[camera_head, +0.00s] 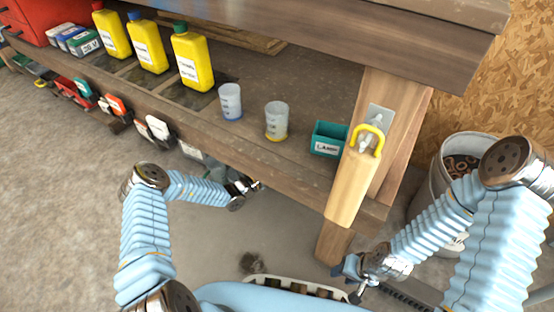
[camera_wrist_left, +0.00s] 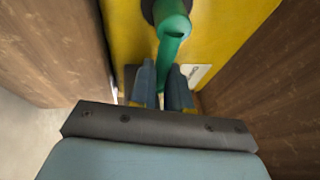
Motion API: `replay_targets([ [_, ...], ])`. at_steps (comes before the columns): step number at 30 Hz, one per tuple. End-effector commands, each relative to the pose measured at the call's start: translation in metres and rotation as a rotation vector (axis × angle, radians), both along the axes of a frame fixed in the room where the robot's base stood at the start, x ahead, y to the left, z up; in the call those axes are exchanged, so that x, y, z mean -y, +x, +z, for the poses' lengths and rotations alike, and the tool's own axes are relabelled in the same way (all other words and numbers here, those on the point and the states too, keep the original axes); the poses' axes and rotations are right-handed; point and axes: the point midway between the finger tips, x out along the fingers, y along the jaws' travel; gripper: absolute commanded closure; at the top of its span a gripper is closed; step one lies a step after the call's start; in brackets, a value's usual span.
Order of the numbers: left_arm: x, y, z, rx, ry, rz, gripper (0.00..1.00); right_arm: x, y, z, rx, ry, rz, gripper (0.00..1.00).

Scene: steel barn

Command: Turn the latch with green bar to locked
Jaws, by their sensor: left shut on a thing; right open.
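In the left wrist view, the latch's green bar (camera_wrist_left: 173,45) hangs from a dark round pivot on a yellow plate (camera_wrist_left: 230,25). Its lower part runs between the two fingers of my left gripper (camera_wrist_left: 163,88), which is shut on it. The bar's lower end is hidden by the fingers. In the head view my left gripper (camera_head: 248,186) is at the workbench's front edge, and I cannot make out the latch there. My right gripper (camera_head: 352,279) is open and empty, low near the bench leg.
The wooden workbench shelf (camera_head: 300,90) holds yellow bottles (camera_head: 192,62), two cups (camera_head: 231,101) and a green box (camera_head: 329,139). A yellow-looped metal fitting (camera_head: 368,140) is on the right post. A grey bucket (camera_head: 450,155) stands at right. Wooden walls flank the latch closely.

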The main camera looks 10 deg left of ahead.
Motion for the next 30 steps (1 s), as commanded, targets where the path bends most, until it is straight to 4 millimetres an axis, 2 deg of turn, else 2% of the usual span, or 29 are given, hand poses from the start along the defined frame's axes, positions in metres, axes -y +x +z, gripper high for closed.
replay_targets([
  [9,-0.001,0.000,-0.003,0.005,0.023,0.000,1.00,0.000,0.000,0.000,0.000,0.000,0.001,0.57],
  [10,-0.001,0.000,-0.003,0.005,0.023,0.000,0.80,0.000,0.000,0.000,0.000,0.000,0.001,0.57],
  [14,-0.001,0.000,-0.002,0.005,0.021,0.000,0.60,0.000,0.000,0.000,0.000,0.000,0.001,0.57],
  [15,0.000,0.000,-0.002,0.005,0.020,0.000,0.58,0.000,0.000,0.000,0.000,0.000,0.001,0.57],
  [25,-0.004,-0.003,-0.002,0.005,0.017,0.000,0.58,0.000,0.000,0.001,0.000,0.000,0.001,0.57],
  [30,-0.023,-0.024,-0.006,0.003,0.017,0.003,0.58,0.000,0.000,0.007,0.000,0.001,0.001,0.57],
])
